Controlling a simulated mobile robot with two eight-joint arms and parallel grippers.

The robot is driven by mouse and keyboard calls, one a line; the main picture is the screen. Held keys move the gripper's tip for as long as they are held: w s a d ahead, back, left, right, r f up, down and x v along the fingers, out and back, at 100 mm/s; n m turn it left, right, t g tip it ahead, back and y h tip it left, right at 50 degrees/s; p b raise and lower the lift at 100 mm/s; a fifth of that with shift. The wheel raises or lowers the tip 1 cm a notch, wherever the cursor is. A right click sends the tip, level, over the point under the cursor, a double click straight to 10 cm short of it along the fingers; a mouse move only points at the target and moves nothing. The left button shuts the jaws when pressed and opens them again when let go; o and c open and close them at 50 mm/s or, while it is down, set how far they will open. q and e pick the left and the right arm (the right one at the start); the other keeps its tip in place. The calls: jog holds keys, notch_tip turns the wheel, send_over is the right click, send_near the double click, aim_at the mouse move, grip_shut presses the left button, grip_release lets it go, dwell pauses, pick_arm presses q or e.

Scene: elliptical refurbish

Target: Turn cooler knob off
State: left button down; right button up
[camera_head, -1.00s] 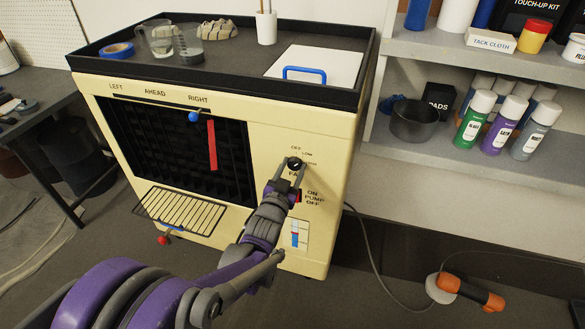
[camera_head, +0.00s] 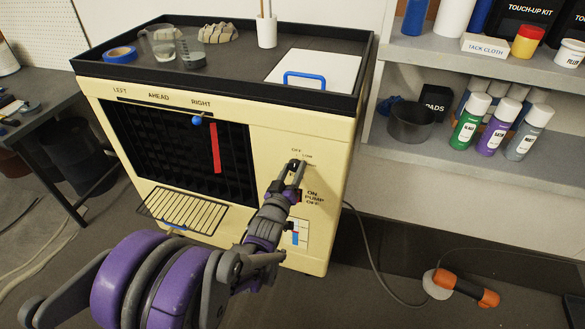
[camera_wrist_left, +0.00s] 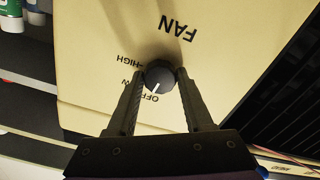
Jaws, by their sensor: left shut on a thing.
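The cooler (camera_head: 325,150) is a cream cabinet with a dark louvred grille. Its dark round fan knob (camera_wrist_left: 160,73) shows in the left wrist view, with a white pointer line directed at the upside-down OFF label. LOW and HIGH labels lie beside it. My left gripper (camera_wrist_left: 160,80) is shut on the knob, one finger on each side. In the head view my left gripper (camera_head: 296,164) reaches up to the front panel and mostly hides the knob. My right gripper is not in view.
A red strip (camera_head: 215,147) hangs by the grille. A wire rack (camera_head: 182,209) juts out below it. The pump switch and a red-and-blue gauge (camera_head: 297,233) sit below the knob. Shelves with spray cans (camera_head: 491,125) stand right. An orange-handled tool (camera_head: 460,288) lies on the floor.

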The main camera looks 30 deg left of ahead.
pick_arm(q)
jog(key=shift+n, duration=0.7)
jog(key=shift+c, duration=1.4)
grip_release()
jog(key=v, duration=1)
jog(key=shift+s+p, duration=0.4)
jog(key=shift+p, duration=0.05)
